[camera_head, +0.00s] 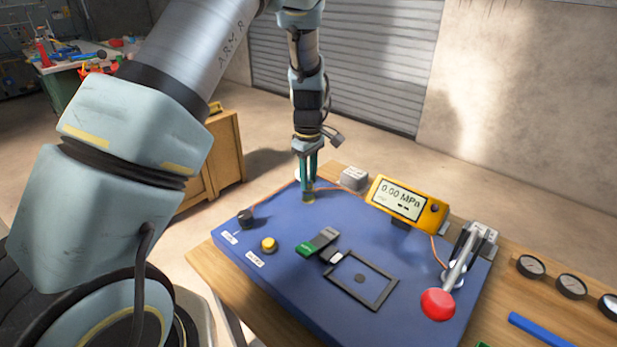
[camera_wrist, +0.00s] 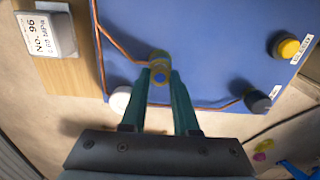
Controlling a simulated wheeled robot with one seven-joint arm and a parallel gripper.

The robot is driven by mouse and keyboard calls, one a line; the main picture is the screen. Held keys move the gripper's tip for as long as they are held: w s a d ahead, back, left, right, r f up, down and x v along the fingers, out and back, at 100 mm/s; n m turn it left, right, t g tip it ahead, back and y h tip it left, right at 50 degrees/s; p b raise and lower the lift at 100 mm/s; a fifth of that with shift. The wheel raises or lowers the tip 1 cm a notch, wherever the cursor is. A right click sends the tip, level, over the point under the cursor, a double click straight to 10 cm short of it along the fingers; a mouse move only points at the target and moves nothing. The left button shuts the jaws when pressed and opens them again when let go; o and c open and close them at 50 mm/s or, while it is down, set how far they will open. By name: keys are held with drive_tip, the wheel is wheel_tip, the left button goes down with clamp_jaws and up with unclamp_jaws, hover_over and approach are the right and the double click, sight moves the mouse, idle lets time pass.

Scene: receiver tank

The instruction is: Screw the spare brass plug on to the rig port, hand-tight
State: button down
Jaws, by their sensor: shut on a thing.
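My gripper (camera_head: 308,193) points straight down over the back left part of the blue rig board (camera_head: 225,235). Its green fingers are shut on a small brass plug (camera_head: 308,198), which also shows between the fingertips in the wrist view (camera_wrist: 159,63). The plug is low, at the board's surface. A copper line runs to this spot, so the rig port seems to be here, but the plug and fingers hide it. I cannot tell whether the threads are engaged.
A black knob (camera_head: 246,217) is on the board's left side. A grey labelled block (camera_head: 354,178) and a yellow gauge (camera_head: 401,201) reading 0.00 MPa stand behind.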

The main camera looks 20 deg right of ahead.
drive_tip(key=m, duration=0.7)
drive_tip(key=c, duration=0.6)
unclamp_jaws()
wheel_tip(320, 180, up, 7)
drive_tip(key=p, duration=0.5)
drive_tip(key=shift+a, duration=0.25)
drive_tip(key=a+r+b, duration=0.3)
drive_tip(key=a+r, duration=0.1)
drive_tip(key=a, duration=1.2)
drive_tip(key=shift+t, duration=0.8)
drive_tip(key=s+a, duration=0.3)
drive_tip(key=a, duration=0.2)
drive_tip(key=s+a+r+b, duration=0.1)
drive_tip(key=s+a, duration=0.3)
drive_tip(key=a, duration=0.1)
drive_tip(key=s+a+r, duration=0.1)
drive_tip(key=s+a, duration=0.2)
drive_tip(key=a, duration=0.2)
drive_tip(key=shift+s+r+b, duration=0.1)
drive_tip(key=shift+s+b, duration=0.25)
drive_tip(key=shift+b, duration=0.05)
